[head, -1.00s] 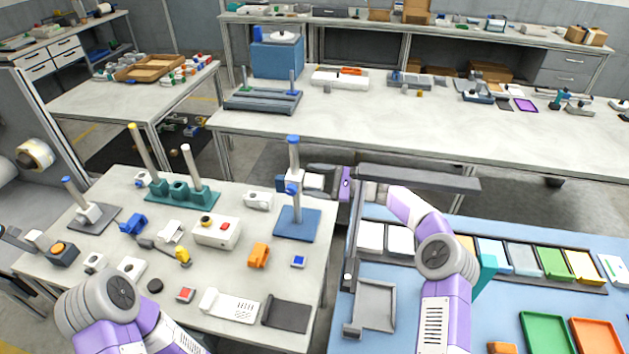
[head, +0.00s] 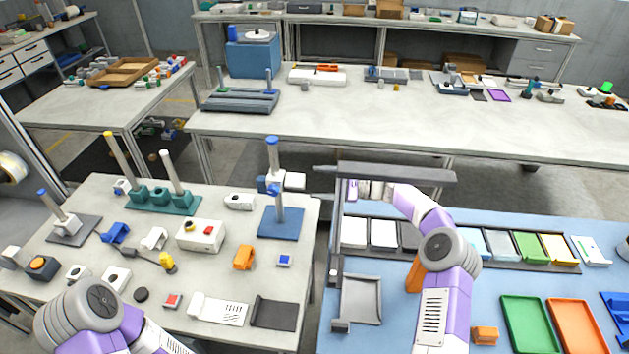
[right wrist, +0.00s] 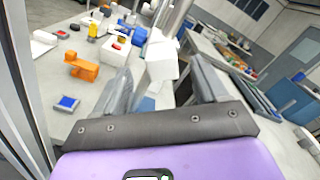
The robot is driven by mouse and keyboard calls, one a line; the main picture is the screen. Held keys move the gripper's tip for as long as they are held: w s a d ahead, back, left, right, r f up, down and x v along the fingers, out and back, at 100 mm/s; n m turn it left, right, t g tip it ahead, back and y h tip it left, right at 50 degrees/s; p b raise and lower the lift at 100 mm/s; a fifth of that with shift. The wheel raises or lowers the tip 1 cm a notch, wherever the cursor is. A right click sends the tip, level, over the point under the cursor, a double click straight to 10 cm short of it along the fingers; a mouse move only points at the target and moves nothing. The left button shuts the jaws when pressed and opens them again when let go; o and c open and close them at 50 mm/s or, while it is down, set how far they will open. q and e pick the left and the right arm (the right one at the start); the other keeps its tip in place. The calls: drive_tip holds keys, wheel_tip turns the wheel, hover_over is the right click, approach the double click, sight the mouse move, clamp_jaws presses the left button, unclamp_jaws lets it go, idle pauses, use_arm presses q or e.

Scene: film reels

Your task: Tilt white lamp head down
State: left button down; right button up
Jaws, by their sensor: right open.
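The lamp stands on a blue base plate (head: 281,222) at the right side of the near left table. Its upright grey post has blue fittings. The white lamp head (head: 294,181) juts to the right from the post and looks about level. My right gripper (head: 318,182) is open and empty just right of the head, pointing at it. In the right wrist view the white lamp head (right wrist: 161,62) shows beyond and between the two spread fingers (right wrist: 163,85), with a visible gap in the head view. My left arm is at the lower left, and its gripper is out of view.
A dark overhead bar (head: 395,174) on an upright stands close by my right forearm. An orange part (head: 243,257) and a white box with a red button (head: 201,236) share the lamp's table. A blue table (head: 460,325) with trays lies to the right.

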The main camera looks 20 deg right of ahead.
sight(298, 182)
drive_tip(key=w+a+p, duration=0.1)
drive_tip(key=a, duration=0.1)
drive_tip(key=w+a+f+p, duration=0.1)
drive_tip(key=a+p, duration=0.1)
drive_tip(key=w+a+p, duration=0.1)
drive_tip(key=w+a, duration=0.1)
drive_tip(key=shift+a+f, duration=0.1)
drive_tip(key=shift+f, duration=0.25)
drive_tip(key=shift+s, duration=0.1)
